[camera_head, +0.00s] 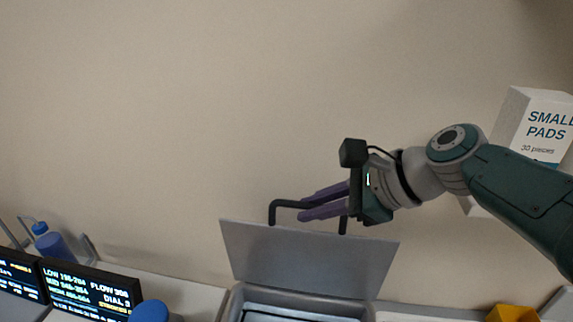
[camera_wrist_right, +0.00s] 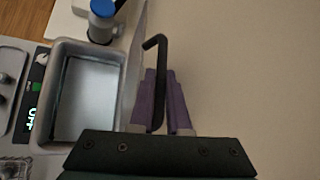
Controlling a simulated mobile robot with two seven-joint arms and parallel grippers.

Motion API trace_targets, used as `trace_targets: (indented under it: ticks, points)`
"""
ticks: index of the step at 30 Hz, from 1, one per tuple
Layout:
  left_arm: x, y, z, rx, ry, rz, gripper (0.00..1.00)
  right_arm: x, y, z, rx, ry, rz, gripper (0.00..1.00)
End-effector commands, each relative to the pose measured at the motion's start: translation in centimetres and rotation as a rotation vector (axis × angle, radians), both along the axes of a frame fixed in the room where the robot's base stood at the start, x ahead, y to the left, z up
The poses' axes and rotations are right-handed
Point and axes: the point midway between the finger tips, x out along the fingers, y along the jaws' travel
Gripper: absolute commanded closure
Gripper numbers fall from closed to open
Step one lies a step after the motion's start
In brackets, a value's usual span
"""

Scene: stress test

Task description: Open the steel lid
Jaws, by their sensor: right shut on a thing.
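The steel lid (camera_head: 305,262) is a flat grey plate. It stands raised, nearly upright, at the back of an open steel basin (camera_head: 236,305). Its black bar handle (camera_head: 283,204) sits along the upper edge. My right gripper (camera_head: 306,205), with purple fingers, comes in from the right and is shut on the handle. In the right wrist view the handle (camera_wrist_right: 159,52) passes between the two fingers, and the lid (camera_wrist_right: 133,65) shows almost edge-on beside the uncovered basin (camera_wrist_right: 62,88). My left gripper is not in view.
A box marked SMALL PADS (camera_head: 540,125) is at the right, partly behind my right arm. Dark display screens (camera_head: 90,290), a blue bottle (camera_head: 52,243) and a blue cap (camera_head: 150,311) are at the left. A yellow container (camera_head: 512,313) is at lower right. A plain wall rises behind.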

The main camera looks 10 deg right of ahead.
Motion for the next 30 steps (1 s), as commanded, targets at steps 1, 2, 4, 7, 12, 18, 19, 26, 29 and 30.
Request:
trace_targets:
  ticks: [1, 2, 4, 7, 12, 18, 19, 26, 29, 30]
  points:
    - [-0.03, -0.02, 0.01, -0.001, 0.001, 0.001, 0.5, 0.0, 0.05, 0.0, 0.0, -0.001, 0.001, 1.0]
    - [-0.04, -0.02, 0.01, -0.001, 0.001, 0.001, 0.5, 0.01, 0.04, 0.0, 0.0, -0.001, 0.001, 1.0]
    - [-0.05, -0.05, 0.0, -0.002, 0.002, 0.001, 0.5, 0.02, 0.03, -0.02, -0.001, -0.001, 0.001, 1.0]
    - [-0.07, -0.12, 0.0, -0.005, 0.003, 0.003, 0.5, 0.01, 0.03, -0.05, -0.001, -0.001, 0.001, 1.0]
    - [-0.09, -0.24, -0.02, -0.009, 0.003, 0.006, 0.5, -0.01, 0.02, -0.08, -0.002, 0.0, 0.002, 1.0]
    - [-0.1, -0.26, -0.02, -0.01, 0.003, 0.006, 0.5, -0.03, 0.0, -0.1, -0.002, 0.001, 0.002, 0.7]
    - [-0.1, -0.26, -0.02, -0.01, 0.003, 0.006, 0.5, -0.03, 0.0, -0.1, -0.002, 0.0, 0.002, 0.66]
    - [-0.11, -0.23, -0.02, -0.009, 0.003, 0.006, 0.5, -0.02, -0.02, -0.07, -0.001, 0.0, 0.001, 0.55]
    - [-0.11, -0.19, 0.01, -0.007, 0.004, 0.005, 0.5, -0.03, -0.04, -0.04, -0.001, 0.0, 0.001, 0.55]
    - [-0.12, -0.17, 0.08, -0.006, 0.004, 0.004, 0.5, -0.07, -0.1, 0.03, -0.002, 0.001, 0.001, 0.55]
